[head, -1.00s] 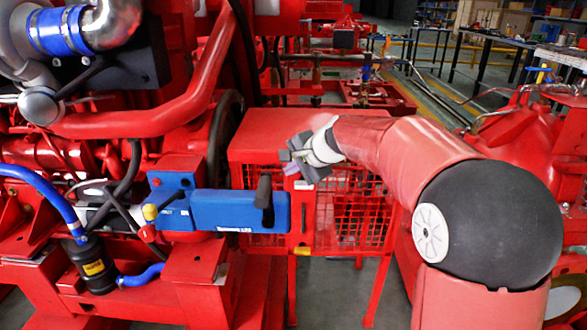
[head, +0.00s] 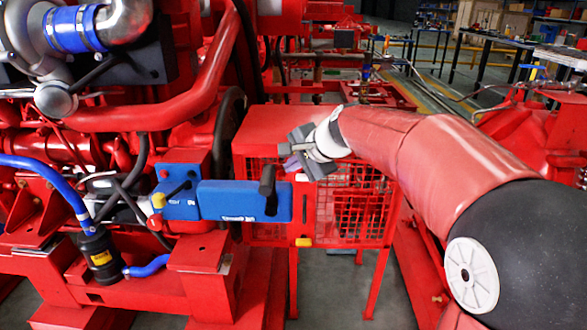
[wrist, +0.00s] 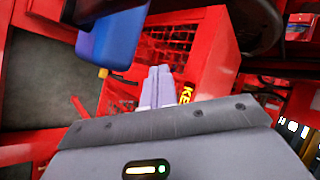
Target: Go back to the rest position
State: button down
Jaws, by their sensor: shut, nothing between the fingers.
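My gripper (head: 290,164) shows in the head view in front of the red mesh-sided guard, at the end of my pinkish-red arm. Its fingers point left. In the wrist view my gripper (wrist: 154,88) has its two pale fingers together, with nothing between them. The blue box (head: 235,201) with a black handle sits on the pumpset just below and left of my gripper. The blue box also shows at the top left of the wrist view (wrist: 112,38), apart from the fingers.
The red mesh guard (head: 350,215) stands on legs behind my gripper. The red engine with a thick red pipe (head: 150,118) and blue hoses (head: 45,170) fills the left. Dark worktables (head: 490,48) stand at the back right. Grey floor shows below the guard.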

jog(key=s+r, duration=0.3)
jog(key=shift+s+a+r, duration=0.1)
jog(key=shift+s, duration=0.15)
jog(key=s+d+f+n+h, duration=0.2)
jog(key=s+d, duration=0.3)
jog(key=s, duration=0.4)
jog(key=s+d+f+n+g+h, duration=0.1)
jog(key=s+d+f+n, duration=0.3)
jog(key=s, duration=0.5)
jog(key=s+d+f+n+h, duration=0.3)
jog(key=s+d+f, duration=0.2)
jog(key=s, duration=0.5)
jog(key=shift+d+n, duration=0.4)
jog(key=shift+d, duration=0.15)
jog(key=shift+f, duration=0.1)
